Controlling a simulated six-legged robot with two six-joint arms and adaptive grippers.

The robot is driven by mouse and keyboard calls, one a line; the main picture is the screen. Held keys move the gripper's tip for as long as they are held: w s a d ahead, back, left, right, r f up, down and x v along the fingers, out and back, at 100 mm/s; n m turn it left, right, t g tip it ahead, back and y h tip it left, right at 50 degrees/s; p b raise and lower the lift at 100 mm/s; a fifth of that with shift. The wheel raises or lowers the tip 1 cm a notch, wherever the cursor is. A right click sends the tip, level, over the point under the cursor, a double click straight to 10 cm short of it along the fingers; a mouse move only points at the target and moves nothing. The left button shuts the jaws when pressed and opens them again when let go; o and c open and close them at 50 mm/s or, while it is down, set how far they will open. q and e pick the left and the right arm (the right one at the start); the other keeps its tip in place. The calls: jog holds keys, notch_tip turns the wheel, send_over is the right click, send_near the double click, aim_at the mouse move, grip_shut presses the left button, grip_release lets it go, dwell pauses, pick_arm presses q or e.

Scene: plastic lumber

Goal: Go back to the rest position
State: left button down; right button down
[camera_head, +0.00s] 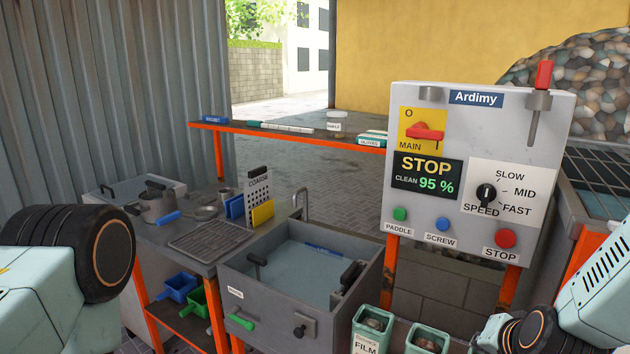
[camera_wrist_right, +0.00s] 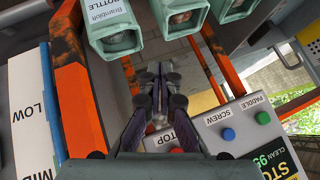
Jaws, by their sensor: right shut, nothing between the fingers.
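My right gripper (camera_wrist_right: 158,80) shows in the right wrist view, its dark fingers closed together with nothing between them. It is in front of the lower edge of the control panel (camera_wrist_right: 235,105), beside the STOP button label; I cannot tell if it touches the panel. In the head view only my right arm's links show at the lower right, and the right gripper is hidden. My left arm's link shows at the left edge of the head view; the left gripper is out of view.
The Ardimy control panel (camera_head: 408,105) reads STOP and CLEAN 95 %, with a red stop button (camera_head: 505,238). A water-filled sink (camera_head: 262,310) and a metal bench (camera_head: 172,237) stand left of it. Green bins (camera_head: 427,340) stand below the panel. A shelf (camera_head: 300,133) runs behind.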

jog(key=s+a+f+n+g+b, duration=0.2)
jog(key=s+f, duration=0.7)
jog(key=s, duration=0.1)
jog(key=s+a+f+n+g+b, duration=0.2)
jog(key=s+f+n+g+b, duration=0.1)
jog(key=s+f, duration=0.6)
jog(key=s+a+f+n+g+y+b, duration=0.1)
jog(key=s+a+f+n+g+b, duration=0.1)
jog(key=s+f, duration=0.7)
jog(key=s+a+g, duration=0.1)
jog(key=s, duration=0.2)
jog(key=shift+f+n, duration=0.3)
jog(key=shift+f, duration=0.05)
jog(key=shift+s+d, duration=0.1)
